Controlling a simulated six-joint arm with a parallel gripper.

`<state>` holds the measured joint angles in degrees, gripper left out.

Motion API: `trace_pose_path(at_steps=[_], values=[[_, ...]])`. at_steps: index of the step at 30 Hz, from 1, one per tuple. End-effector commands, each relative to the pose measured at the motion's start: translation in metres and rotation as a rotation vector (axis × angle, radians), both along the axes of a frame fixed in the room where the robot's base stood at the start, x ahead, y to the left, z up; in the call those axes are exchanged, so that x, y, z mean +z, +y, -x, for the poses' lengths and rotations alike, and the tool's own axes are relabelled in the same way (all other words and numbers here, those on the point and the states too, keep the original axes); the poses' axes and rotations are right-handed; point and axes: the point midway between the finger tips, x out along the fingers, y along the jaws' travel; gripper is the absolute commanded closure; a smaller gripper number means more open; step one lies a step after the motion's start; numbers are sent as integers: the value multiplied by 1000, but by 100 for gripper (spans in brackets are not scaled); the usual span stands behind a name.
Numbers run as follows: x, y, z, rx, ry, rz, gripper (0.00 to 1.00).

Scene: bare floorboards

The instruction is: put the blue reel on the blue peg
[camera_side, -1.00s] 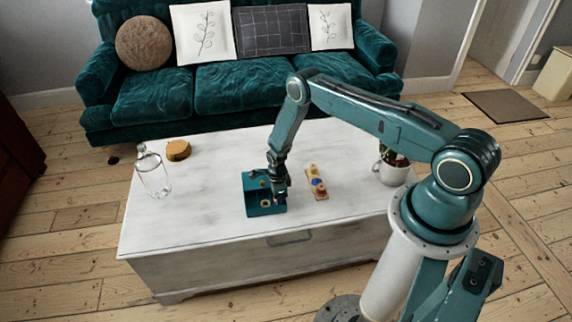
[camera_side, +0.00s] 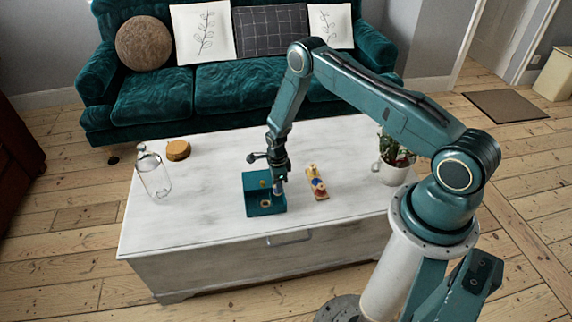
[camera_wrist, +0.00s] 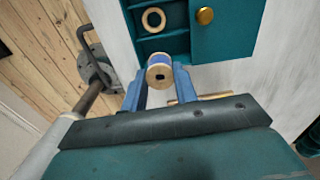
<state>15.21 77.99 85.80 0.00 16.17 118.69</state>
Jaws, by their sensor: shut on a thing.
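My gripper (camera_side: 279,183) is shut on the blue reel (camera_wrist: 159,72), which has blue thread between pale wooden ends and shows between the two fingertips in the wrist view. The gripper hangs over the teal box (camera_side: 252,205). The box also shows in the wrist view (camera_wrist: 228,30), with a brass knob on its panel. Another wooden-ended reel (camera_wrist: 153,20) sits in a compartment. A wooden board (camera_side: 318,195) lies just right of the box, with small yellow, blue and red parts on it. The blue peg is too small to make out for certain.
A clear glass bottle (camera_side: 153,175) and a round tan object (camera_side: 178,150) stand on the left of the whitish chest top (camera_side: 200,215). A potted plant (camera_side: 392,165) stands at the right. The chest top between the box and the bottle is clear.

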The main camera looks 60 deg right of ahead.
Motion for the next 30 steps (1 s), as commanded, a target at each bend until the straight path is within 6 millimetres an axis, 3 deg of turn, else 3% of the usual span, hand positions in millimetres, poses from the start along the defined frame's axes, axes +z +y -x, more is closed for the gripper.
trace_pose_path(at_steps=[9, 15, 21, 30], values=[[64, 0, -1, 0, -2, 1, 93], [95, 0, 0, 0, -1, 1, 93], [116, 0, 0, 0, 0, 0, 93], [126, 0, 0, 0, 0, 0, 93]])
